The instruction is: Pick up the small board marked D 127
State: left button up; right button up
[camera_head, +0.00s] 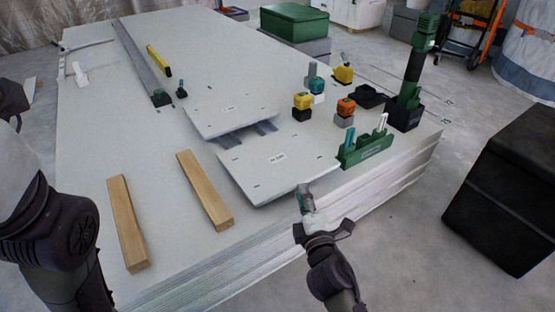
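Two small pale boards lie on the big panel stack. The front board (270,165) carries a white label with print too small to read surely. The back board (225,108) also has a small unreadable label, so I cannot tell which is marked D 127. Grey supports show in the gap between the boards. My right gripper (305,192) is at the front board's near right edge, by its corner. I cannot tell whether its fingers are around the edge or only beside it. My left arm shows at the left, but its gripper is not in view.
The panel stack (85,155) fills the middle. Two wooden battens (127,222) (204,190) lie left of the boards. A green holder (365,149), yellow and orange tape measures (302,101) (346,106) and a green-black tool (412,75) stand right. A black box (510,190) is on the floor.

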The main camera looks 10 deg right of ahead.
aim_at(300, 179)
jog(key=w, duration=0.5)
jog(key=shift+w+d+b, duration=0.3)
jog(key=shift+w+d, duration=0.05)
grip_shut()
jog(key=shift+r, duration=0.15)
